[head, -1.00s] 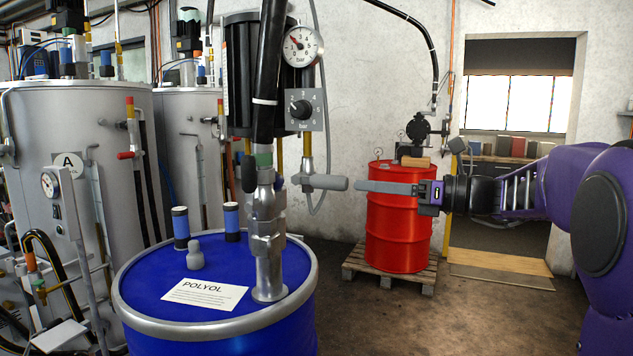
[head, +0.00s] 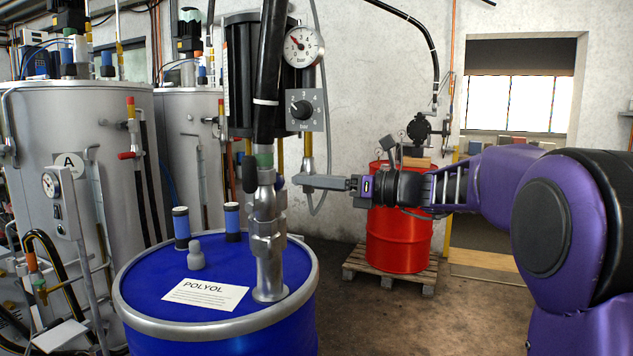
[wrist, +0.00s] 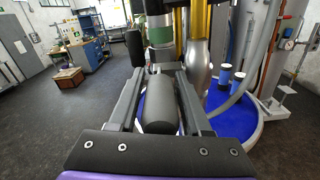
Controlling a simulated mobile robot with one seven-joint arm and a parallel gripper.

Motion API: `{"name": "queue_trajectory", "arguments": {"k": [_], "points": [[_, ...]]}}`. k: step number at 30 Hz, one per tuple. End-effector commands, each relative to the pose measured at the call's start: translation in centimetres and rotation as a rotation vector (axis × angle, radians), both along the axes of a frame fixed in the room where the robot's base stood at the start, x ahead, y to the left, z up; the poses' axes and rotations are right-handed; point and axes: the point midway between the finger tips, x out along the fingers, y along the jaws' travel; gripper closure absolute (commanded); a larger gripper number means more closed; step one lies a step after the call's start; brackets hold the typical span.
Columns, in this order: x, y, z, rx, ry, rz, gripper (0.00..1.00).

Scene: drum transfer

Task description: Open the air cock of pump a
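The air cock's grey rounded handle (wrist: 159,108) lies lengthwise between my two fingers in the wrist view. In the head view the cock's body (head: 307,165) sits on the air line below the pump's gauges, and my finger largely hides the handle. My gripper (head: 303,181) reaches in level from the right, over the far side of the blue drum (head: 205,262). In the wrist view my gripper (wrist: 159,76) is open, with a finger on each side of the handle and narrow gaps showing. Contact with the handle cannot be made out.
A dial gauge (head: 301,46) and a pressure knob (head: 303,110) are above the cock. The thick metal pump pipe (head: 267,235) rises left of my fingertips. A red drum (head: 398,240) stands on a pallet behind my wrist. Grey tanks (head: 75,130) fill the left.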

Motion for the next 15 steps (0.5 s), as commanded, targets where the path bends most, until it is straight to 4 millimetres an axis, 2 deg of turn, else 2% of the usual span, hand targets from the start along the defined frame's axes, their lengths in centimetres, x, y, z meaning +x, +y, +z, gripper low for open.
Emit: {"name": "queue_trajectory", "arguments": {"k": [1, 7, 8, 15], "points": [[0.00, -0.02, -0.01, 0.000, 0.000, 0.000, 0.61], [-0.01, -0.04, -0.02, 0.000, 0.000, 0.000, 0.97], [0.00, -0.04, -0.02, 0.000, 0.000, 0.000, 1.00], [-0.01, -0.06, -0.03, -0.001, 0.000, 0.000, 1.00]]}}
